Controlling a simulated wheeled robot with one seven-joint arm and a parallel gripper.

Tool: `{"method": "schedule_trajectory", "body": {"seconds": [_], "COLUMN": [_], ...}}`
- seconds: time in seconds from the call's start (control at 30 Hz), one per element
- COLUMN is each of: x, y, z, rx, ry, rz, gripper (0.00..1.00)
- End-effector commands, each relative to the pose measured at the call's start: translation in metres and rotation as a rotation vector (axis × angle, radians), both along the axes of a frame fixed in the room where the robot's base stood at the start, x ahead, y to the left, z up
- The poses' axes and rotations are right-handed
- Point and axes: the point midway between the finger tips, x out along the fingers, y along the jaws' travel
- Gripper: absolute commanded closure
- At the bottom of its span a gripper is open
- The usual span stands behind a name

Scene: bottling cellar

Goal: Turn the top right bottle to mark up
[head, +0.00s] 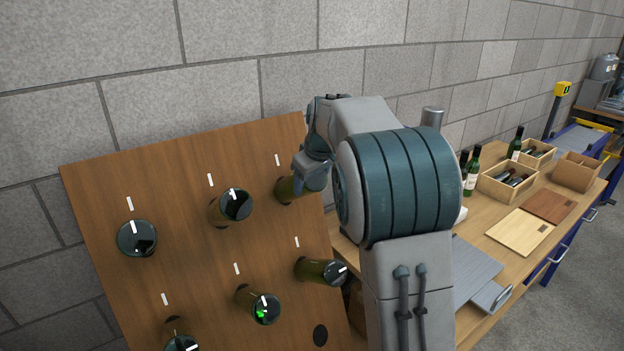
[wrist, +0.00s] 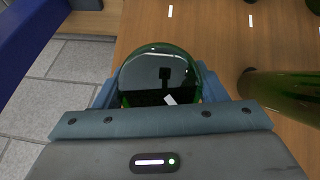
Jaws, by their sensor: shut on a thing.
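The top right bottle (head: 286,190) is dark green and lies neck-in on the tilted wooden board (head: 150,185). My gripper (head: 309,179) is shut around its base end. The arm hides that bottle's base in the head view. A white board mark (head: 277,160) sits above it. In the wrist view the bottle's round base (wrist: 158,72) shows between the jaws. Part of the base is hidden there. The matching board mark cannot be seen in the wrist view.
Other bottles stick out close by: top middle (head: 236,205), top left (head: 137,238), lower right (head: 322,270) and lower middle (head: 262,307), which has a green light spot. A bench (head: 473,245) with crates, bottles and boards stands right of my arm.

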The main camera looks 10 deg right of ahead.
Motion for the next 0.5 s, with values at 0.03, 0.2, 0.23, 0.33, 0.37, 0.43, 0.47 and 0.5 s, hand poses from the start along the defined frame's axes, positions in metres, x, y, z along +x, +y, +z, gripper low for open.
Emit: {"method": "schedule_trajectory", "body": {"seconds": [0.03, 0.2, 0.23, 0.33, 0.37, 0.43, 0.47, 0.5], "x": [0.0001, 0.0004, 0.0003, 0.0004, 0.0005, 0.0004, 0.0004, 0.0005], "y": [-0.0007, -0.0012, -0.0014, -0.0017, -0.0017, -0.0018, -0.0021, -0.0013], "z": [0.0012, 0.0024, 0.0024, 0.0021, 0.002, 0.002, 0.0021, 0.0022], "rx": [0.009, 0.069, 0.084, 0.138, 0.156, 0.201, 0.22, 0.246], "ry": [0.004, 0.027, 0.033, 0.057, 0.064, 0.083, 0.09, 0.099], "rz": [-0.009, -0.06, -0.071, -0.119, -0.135, -0.172, -0.188, -0.209], "gripper": [0.58, 0.58, 0.58, 0.58, 0.58, 0.58, 0.58, 0.58]}}
